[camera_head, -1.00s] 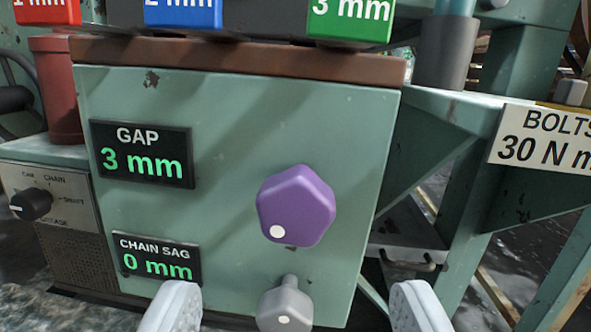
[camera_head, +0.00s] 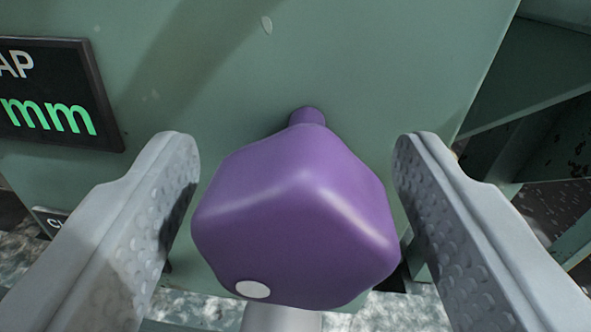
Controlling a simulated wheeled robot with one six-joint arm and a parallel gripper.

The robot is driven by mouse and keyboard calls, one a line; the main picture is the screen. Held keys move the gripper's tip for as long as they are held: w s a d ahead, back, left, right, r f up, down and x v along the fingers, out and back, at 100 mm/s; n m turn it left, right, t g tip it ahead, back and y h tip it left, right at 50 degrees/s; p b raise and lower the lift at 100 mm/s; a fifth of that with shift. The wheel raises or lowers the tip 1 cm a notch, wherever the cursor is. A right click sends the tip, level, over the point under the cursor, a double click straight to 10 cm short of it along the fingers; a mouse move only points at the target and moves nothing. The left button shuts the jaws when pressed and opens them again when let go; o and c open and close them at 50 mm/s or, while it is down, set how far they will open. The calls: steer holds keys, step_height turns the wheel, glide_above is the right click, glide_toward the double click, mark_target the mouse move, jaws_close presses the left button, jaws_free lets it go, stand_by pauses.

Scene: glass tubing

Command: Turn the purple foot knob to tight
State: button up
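The purple knob (camera_head: 295,215) is a faceted block on a short purple stem, which comes out of the green cabinet face (camera_head: 330,60). A white dot (camera_head: 252,289) marks its lower left side. My gripper (camera_head: 297,150) is open, with one pale grey textured finger on each side of the knob. A narrow gap shows between the left finger and the knob. On the right, the knob's edge comes close to the finger, and I cannot tell whether they touch.
The GAP display (camera_head: 55,95) is partly cut off at the left. A corner of the chain sag display (camera_head: 48,220) shows below it. Part of the grey knob (camera_head: 282,319) shows directly under the purple one. Green frame beams (camera_head: 530,80) stand at the right.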

steer(key=c, duration=0.9)
steer(key=shift+o, duration=0.2)
